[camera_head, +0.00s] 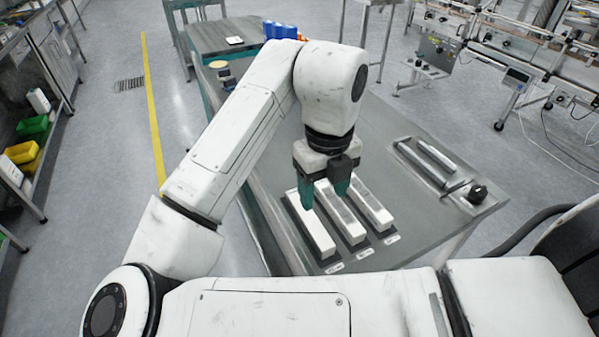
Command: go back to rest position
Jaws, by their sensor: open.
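My gripper (323,192) hangs from my white arm over the grey worktable (430,235). Its two teal fingers are apart and point down. The left finger is close to a white block (315,233) and the right finger is near the middle block (348,222); I cannot tell whether they touch. A third block (373,208) lies to the right. The blocks lie side by side on dark bases with small labels in front. Nothing shows held between the fingers, though the gripper hides the far ends of the blocks.
Blue containers (279,31) stand at the far end. Shelving with green and yellow bins (22,152) is at left. A yellow floor line (153,110) crosses open floor.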

